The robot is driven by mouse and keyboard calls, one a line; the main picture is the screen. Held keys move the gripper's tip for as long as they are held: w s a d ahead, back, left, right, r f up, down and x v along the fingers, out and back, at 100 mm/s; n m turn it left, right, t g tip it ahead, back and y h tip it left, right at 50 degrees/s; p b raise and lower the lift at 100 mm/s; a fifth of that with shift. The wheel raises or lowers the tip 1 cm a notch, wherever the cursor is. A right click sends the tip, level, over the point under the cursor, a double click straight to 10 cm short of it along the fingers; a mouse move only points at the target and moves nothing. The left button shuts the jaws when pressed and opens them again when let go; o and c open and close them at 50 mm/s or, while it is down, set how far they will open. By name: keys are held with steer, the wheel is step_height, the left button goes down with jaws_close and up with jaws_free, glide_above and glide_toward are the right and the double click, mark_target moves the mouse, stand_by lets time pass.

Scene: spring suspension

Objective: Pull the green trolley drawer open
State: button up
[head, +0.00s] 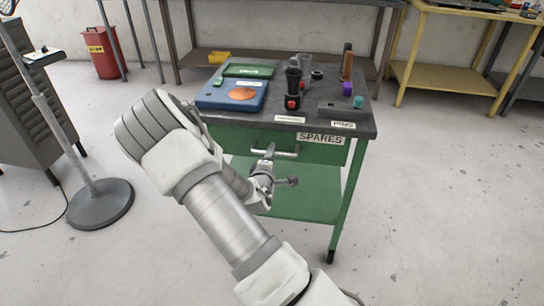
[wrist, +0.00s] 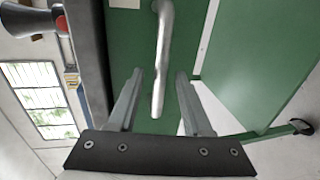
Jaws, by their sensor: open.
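The green trolley drawer (head: 325,151) is under the dark trolley top, with a "SPARES" label on its front. It looks shut. Its silver bar handle (head: 289,154) shows beside my gripper (head: 277,172) in the head view. In the wrist view the handle (wrist: 160,60) runs up the picture, and its lower end lies between the two fingers of my gripper (wrist: 157,80). The fingers are open, with a gap on each side of the bar. The left part of the drawer front is hidden behind my arm in the head view.
A green lower shelf (head: 310,200) is below the drawer. Floor in front and to the right is clear; a round stand base (head: 100,205) is left.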

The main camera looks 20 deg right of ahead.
steer(key=shift+x, duration=0.8)
jaws_close()
stand_by(0.9)
